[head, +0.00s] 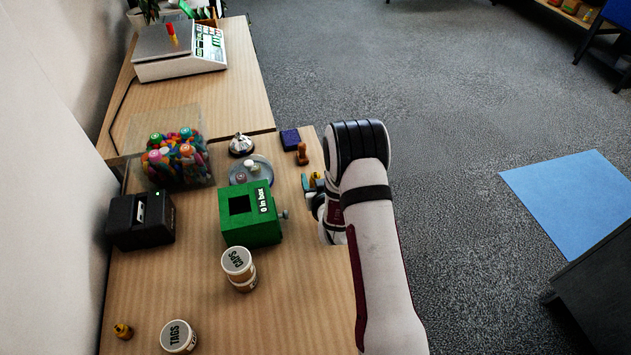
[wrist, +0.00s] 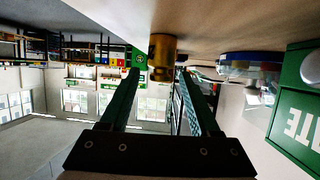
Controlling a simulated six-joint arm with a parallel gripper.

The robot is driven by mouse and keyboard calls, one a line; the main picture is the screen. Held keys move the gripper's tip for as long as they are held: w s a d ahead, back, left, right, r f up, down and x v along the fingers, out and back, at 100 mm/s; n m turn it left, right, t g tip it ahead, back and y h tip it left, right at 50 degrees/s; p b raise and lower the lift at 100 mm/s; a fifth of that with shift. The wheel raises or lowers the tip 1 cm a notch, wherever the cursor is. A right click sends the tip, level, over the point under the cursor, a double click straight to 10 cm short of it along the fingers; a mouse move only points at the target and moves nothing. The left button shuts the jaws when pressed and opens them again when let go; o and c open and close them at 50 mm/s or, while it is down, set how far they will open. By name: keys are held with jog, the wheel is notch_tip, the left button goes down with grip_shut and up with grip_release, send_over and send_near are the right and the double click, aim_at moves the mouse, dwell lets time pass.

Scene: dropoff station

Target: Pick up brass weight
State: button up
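A small brass weight (head: 316,176) stands near the table's right edge, at my gripper's fingertips, partly hidden by the gripper in the head view. In the wrist view, which is upside down, a brass cylinder (wrist: 162,52) shows straight ahead between the fingertips, with a gap on each side. My gripper (head: 311,185) is low over the table, right of the green box. Its two teal fingers (wrist: 159,76) are apart and hold nothing. A second small brass-coloured piece (head: 122,331) stands at the table's near left.
Left of my gripper are a green box (head: 235,227) with a side knob, a round dish (head: 264,176) and a bell (head: 241,145). A wooden-handled stamp (head: 302,154) and a dark blue block (head: 290,138) stand beyond. Tubs labelled CAPS (head: 237,261) and TAGS (head: 178,337) are nearer.

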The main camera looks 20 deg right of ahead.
grip_shut()
dwell(0.3)
